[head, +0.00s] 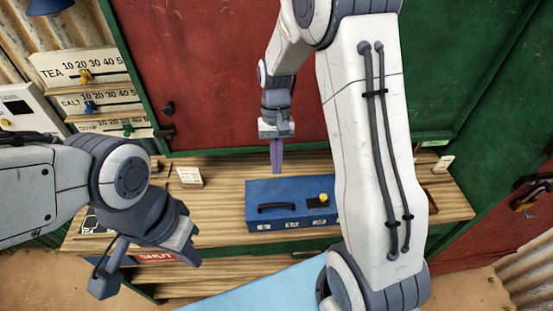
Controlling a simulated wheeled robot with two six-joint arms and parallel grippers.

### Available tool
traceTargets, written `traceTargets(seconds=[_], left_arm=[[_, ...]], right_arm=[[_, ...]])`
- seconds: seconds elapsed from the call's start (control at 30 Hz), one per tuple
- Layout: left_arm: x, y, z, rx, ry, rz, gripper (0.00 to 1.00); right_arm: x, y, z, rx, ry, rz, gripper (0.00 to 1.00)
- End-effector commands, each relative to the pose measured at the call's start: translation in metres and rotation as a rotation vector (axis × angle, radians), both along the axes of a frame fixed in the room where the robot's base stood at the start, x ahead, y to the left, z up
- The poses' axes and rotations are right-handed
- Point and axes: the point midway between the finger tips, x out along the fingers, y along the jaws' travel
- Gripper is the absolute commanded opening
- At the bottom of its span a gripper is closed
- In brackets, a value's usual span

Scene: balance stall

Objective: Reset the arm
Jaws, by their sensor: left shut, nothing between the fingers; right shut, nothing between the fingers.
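My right arm comes in from the top right and bends over the counter. My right gripper (276,168) points down with its purple-grey fingers shut and empty, in front of the red panel and above the back edge of the blue box. My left arm comes in from the left. My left gripper (194,262) is shut and empty, low over the front of the counter, left of the blue box. Neither gripper seems to touch anything.
A blue box (271,224) with a black handle and yellow knob sits on the wooden counter (218,206). Small cards (189,177) stand behind. Slider boards (84,69) hang at the left. A red SHUT sign (158,258) is at the front. My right arm hides the counter's right part.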

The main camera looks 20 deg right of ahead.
Motion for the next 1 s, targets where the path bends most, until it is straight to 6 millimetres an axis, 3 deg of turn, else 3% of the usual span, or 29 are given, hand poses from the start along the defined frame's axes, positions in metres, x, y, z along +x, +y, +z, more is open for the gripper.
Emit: traceTargets(seconds=[0.13,0.37,0.47,0.53,0.67,0.8,1.0], left_arm=[[0.0,0.0,-0.005,0.0,0.0,0.001,0.0],[0.0,0.0,-0.005,-0.001,-0.001,0.001,0.0],[0.0,0.0,-0.009,-0.001,-0.001,0.001,0.0],[0.0,0.0,-0.016,-0.001,-0.001,0.001,0.0],[0.0,0.0,-0.036,0.0,0.0,0.002,0.0],[0.0,0.0,-0.056,0.0,0.0,0.003,0.0],[0.0,0.0,-0.074,0.0,0.0,0.004,0.0]], right_arm=[[0.004,-0.001,0.015,-0.001,-0.002,0.0,0.0],[0.004,-0.001,0.021,0.0,0.0,0.0,0.0],[-0.001,0.008,0.023,0.001,-0.013,0.033,0.0],[-0.011,0.026,0.025,0.003,-0.038,0.096,0.0],[-0.052,0.074,0.031,0.017,-0.117,0.297,0.0],[-0.113,0.114,0.03,0.05,-0.213,0.548,0.0],[-0.182,0.133,0.018,0.102,-0.31,0.81,0.0]])
